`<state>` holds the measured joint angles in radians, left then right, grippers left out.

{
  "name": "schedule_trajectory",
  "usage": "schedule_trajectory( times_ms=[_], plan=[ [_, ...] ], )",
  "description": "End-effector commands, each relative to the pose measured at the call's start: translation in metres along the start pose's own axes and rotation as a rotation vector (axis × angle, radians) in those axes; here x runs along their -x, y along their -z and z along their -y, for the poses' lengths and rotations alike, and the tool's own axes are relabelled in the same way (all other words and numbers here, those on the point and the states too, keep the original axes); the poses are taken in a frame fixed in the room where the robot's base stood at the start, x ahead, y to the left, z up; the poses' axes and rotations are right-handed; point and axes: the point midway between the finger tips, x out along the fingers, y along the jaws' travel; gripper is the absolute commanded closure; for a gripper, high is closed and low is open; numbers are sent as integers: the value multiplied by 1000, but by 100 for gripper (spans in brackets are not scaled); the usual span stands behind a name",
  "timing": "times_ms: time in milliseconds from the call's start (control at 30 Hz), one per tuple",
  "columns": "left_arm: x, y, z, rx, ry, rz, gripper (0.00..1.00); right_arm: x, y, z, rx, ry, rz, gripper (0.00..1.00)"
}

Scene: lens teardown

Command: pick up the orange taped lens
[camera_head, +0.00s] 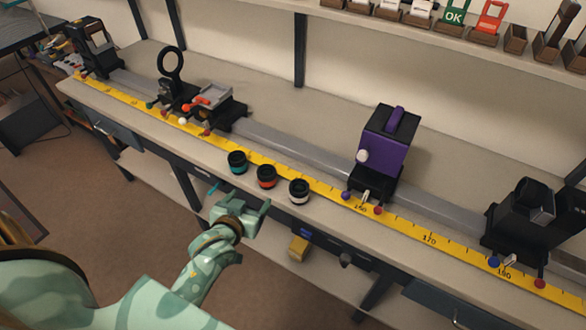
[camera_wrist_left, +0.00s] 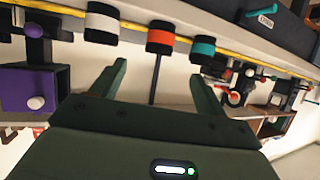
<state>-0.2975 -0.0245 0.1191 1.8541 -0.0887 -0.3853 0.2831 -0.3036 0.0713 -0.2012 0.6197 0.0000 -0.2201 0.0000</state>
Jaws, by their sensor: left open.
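The orange taped lens (camera_head: 266,176) is a short black cylinder with an orange band, standing on the bench near its front edge between two similar lenses. It also shows in the left wrist view (camera_wrist_left: 161,38), between and beyond the fingertips. My left gripper (camera_head: 240,199) is open and empty, in front of the bench edge and apart from the lens. Its two fingers also show in the left wrist view (camera_wrist_left: 156,82). My right gripper is not in view.
A teal-banded lens (camera_head: 237,162) stands to the left and a white-banded lens (camera_head: 299,191) to the right, both close by. Behind them run a yellow ruler (camera_head: 325,190) and a grey rail (camera_head: 290,146). A purple-sided device (camera_head: 388,140) stands on the rail.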

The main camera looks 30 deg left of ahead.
Motion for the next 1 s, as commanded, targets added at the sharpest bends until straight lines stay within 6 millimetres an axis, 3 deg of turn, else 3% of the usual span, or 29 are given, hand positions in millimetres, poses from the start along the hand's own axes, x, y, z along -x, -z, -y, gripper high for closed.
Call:
schedule_trajectory(
  times_ms=[133,433,667,1000],
  plan=[
    [-20,5,2,4,4,-14,26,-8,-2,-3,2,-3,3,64],
    [-92,3,2,3,3,-10,26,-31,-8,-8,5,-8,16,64],
    [-113,5,2,3,3,-10,26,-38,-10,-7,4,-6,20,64],
    [-160,4,3,3,3,-10,26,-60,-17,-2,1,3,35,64]
  ],
)
